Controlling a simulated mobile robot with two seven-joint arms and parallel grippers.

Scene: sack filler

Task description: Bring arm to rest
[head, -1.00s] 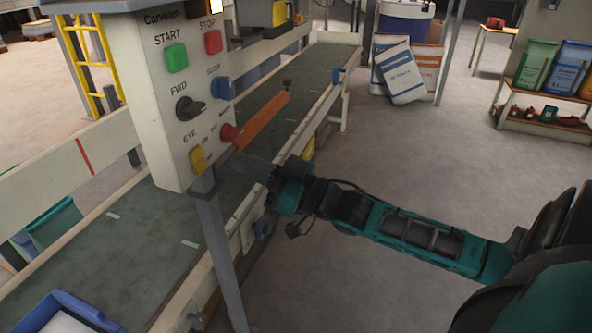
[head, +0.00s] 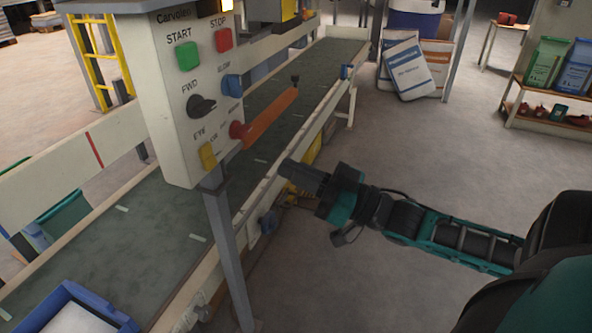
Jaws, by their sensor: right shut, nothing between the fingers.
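My right gripper (head: 290,168) is in the middle of the head view. Its arm comes in from the right edge. The gripper is shut with nothing in it. It hangs in the air in front of the conveyor's near side rail, to the right of the control box (head: 180,110) and apart from it. My left gripper is not in view.
The control box carries a green START button (head: 187,56), a red STOP button (head: 224,39), several knobs and an orange lever (head: 270,118). The conveyor belt (head: 140,235) runs behind it. A blue tray (head: 105,313) is at bottom left.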

